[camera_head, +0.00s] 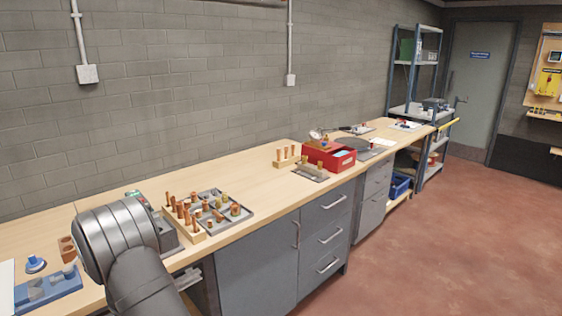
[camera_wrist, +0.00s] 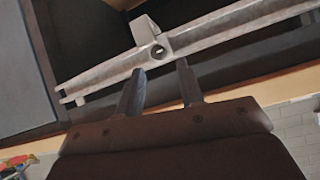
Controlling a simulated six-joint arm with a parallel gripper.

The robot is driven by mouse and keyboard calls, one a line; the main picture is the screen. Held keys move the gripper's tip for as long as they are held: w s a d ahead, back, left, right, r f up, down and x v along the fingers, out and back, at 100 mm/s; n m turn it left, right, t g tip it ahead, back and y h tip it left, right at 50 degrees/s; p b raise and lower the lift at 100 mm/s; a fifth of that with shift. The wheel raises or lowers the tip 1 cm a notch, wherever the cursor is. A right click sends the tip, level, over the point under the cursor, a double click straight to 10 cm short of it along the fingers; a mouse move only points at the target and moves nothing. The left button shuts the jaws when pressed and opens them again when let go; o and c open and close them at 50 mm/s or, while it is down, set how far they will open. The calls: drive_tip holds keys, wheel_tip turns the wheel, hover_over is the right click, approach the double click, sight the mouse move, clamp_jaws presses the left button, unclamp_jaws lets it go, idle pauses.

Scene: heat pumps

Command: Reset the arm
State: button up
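My arm (camera_head: 125,250) rises at the lower left of the head view, in front of the workbench. My gripper is not clearly visible there. In the wrist view my gripper (camera_wrist: 161,72) shows two dark fingers, apart, with nothing held between them. A grey metal bar with a round hole (camera_wrist: 215,33) crosses just beyond the fingertips. I cannot tell whether the fingertips touch it.
The wooden workbench (camera_head: 262,185) runs along a block wall. A tray of copper fittings (camera_head: 240,217), a red box (camera_head: 340,161) and a blue fixture (camera_head: 48,290) stand on it. Grey drawers (camera_head: 325,235) are below. The red floor (camera_head: 450,250) at right is clear.

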drive_tip(key=m, duration=0.8)
drive_tip(key=m+g, duration=0.1)
drive_tip(key=m, duration=0.7)
drive_tip(key=shift+w+a+f+h, duration=0.1)
drive_tip(key=shift+w+a+h, duration=0.1)
drive_tip(key=shift+h, duration=0.1)
drive_tip(key=shift+m, duration=0.3)
drive_tip(key=n, duration=0.9)
drive_tip(key=shift+s+d, duration=0.15)
idle(0.4)
idle(0.6)
